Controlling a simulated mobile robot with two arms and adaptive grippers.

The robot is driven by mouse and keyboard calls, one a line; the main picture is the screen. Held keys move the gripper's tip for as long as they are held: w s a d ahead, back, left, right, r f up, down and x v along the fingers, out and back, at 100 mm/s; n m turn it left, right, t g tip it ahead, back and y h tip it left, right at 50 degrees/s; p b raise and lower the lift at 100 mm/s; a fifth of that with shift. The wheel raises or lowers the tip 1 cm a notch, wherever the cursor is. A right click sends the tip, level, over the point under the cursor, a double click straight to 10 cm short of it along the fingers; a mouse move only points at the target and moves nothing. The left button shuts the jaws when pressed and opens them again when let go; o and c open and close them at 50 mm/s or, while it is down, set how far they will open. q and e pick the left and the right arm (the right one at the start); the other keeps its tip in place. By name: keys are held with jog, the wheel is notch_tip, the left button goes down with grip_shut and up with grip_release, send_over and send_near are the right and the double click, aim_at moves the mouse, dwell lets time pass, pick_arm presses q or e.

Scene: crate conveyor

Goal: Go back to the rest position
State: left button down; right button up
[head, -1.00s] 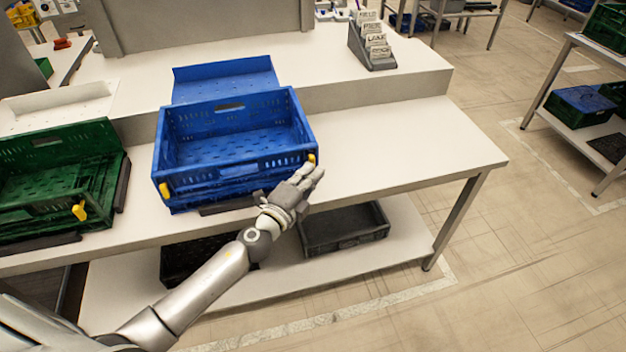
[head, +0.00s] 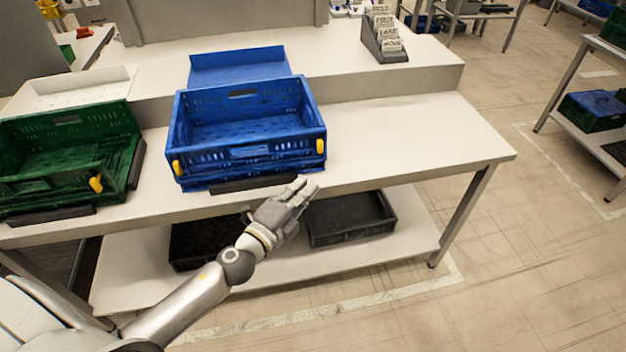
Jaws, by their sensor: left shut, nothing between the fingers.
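My left gripper (head: 305,190) is shut and empty in the head view. It is in front of the table's front edge, just below the right front corner of the blue crate (head: 248,150), and looks apart from it. The blue crate stands upright and empty on the white table, with yellow latches at its front corners. My left arm comes in from the lower left. My right gripper is not in view.
A green crate (head: 65,150) stands on the table at the left. Black crates, one of them (head: 350,222) at the right, lie on the lower shelf. A card holder (head: 384,45) stands on the raised back ledge. The table (head: 420,145) is clear right of the blue crate.

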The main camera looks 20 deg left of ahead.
pick_arm(q)
jog(key=shift+v, duration=1)
jog(key=s+a+f+n+g+y, duration=0.1)
jog(key=s+a+f+n+g, duration=0.15)
jog(key=f, duration=0.85)
jog(key=s+a+f+n+g+y, duration=0.2)
jog(key=s+f+n+g, duration=0.15)
jog(key=f, duration=0.85)
jog(key=s+a+f+n+g+y, duration=0.1)
jog(key=s+a+f+n+g, duration=0.2)
jog(key=f, duration=0.8)
jog(key=s+d+f+n+g, duration=0.2)
jog(key=s+f, duration=0.4)
jog(key=s, duration=0.5)
jog(key=s+d+f+n+g, duration=0.1)
jog(key=s+f+n+g, duration=0.2)
jog(key=s+f, duration=0.4)
jog(key=s+d+f+n+g, duration=0.2)
jog(key=s+f+n, duration=0.2)
jog(key=s, duration=1.2)
notch_tip(320, 180, down, 3)
jog(key=shift+d+f+g, duration=0.2)
jog(key=shift+d+g, duration=0.1)
